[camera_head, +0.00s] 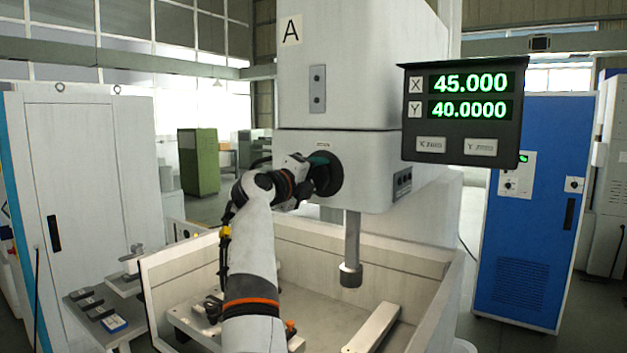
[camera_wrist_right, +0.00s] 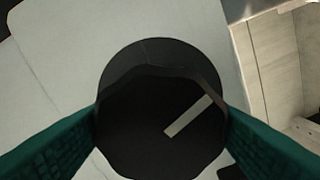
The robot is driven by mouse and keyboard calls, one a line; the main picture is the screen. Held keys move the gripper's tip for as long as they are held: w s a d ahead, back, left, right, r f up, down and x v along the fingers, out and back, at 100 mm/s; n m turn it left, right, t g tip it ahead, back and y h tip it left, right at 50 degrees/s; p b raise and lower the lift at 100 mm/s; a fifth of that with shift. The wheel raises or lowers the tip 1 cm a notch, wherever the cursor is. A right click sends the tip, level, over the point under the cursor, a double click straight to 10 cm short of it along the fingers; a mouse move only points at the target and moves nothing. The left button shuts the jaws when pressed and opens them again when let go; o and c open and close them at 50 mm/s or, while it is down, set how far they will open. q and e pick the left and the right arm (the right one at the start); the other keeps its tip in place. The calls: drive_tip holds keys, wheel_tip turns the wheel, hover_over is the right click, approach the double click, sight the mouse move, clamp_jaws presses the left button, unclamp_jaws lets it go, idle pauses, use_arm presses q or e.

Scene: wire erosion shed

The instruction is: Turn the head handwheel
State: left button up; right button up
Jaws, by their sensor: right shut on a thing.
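The head handwheel (camera_head: 333,174) is a dark round knob on the front of the white machine head (camera_head: 360,150). My right gripper (camera_head: 318,168) is at the handwheel and hides part of its left side in the head view. In the right wrist view the handwheel (camera_wrist_right: 160,115) is black, with a pale bar mark pointing to the upper right. The green fingers of my right gripper (camera_wrist_right: 160,128) stand on its left and right sides and are shut on it. My left gripper is not in view.
A grey cylindrical spindle (camera_head: 352,250) hangs below the head over an open-topped tank (camera_head: 415,255). A side table with small blocks (camera_head: 90,305) stands at the left.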

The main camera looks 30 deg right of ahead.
drive_tip(key=shift+f, duration=0.2)
idle(0.3)
drive_tip(key=o, duration=0.9)
drive_tip(key=shift+o, duration=0.5)
drive_tip(key=shift+r, duration=0.15)
drive_tip(key=shift+a, duration=0.1)
